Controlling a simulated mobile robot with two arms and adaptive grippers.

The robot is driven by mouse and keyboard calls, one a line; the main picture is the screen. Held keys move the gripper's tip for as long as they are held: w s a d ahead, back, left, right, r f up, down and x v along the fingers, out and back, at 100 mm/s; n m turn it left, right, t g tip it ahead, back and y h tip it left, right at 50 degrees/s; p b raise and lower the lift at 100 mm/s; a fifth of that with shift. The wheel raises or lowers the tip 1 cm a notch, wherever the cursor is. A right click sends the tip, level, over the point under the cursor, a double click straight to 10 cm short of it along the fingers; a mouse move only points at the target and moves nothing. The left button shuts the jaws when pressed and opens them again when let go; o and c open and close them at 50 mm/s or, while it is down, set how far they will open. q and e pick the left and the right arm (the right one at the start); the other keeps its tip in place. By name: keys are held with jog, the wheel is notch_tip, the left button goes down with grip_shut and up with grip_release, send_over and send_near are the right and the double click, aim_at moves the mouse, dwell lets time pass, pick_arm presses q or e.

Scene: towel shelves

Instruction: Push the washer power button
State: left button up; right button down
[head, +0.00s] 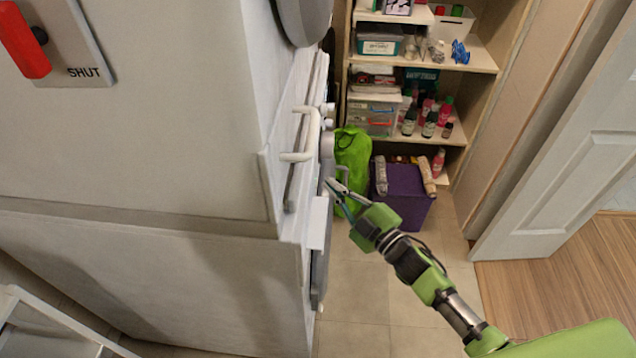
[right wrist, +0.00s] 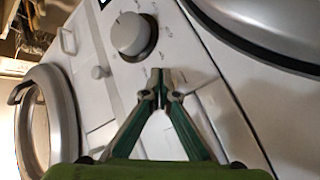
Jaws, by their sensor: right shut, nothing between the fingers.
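The washer's white control panel (right wrist: 210,75) fills the middle of the right wrist view, with a round dial (right wrist: 133,34) and small markings around it. I cannot make out the power button; the fingertips cover part of the panel. My right gripper (right wrist: 161,78) is shut and empty, its tips over the panel below and right of the dial; contact cannot be told. In the head view the right gripper (head: 335,187) is beside the front of the white appliance stack (head: 318,215), which shows nearly edge-on. My left gripper is out of view.
A shelf unit (head: 482,60) with bottles and boxes stands at the back. A green bag (head: 352,155) and a purple box (head: 408,205) sit on the floor behind my right gripper. A white door (head: 560,150) stands at right. Tiled floor (head: 355,310) before the appliances is clear.

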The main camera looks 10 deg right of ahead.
dwell(0.5)
jog(key=shift+w+a, duration=0.1)
jog(key=shift+a, duration=0.35)
jog(key=shift+a, duration=0.15)
dwell(0.3)
jog(key=shift+d, duration=0.6)
jog(key=s+d, duration=0.2)
jog(key=d, duration=0.3)
jog(key=shift+d+p, duration=0.4)
jog(key=shift+p, duration=0.05)
dwell(0.4)
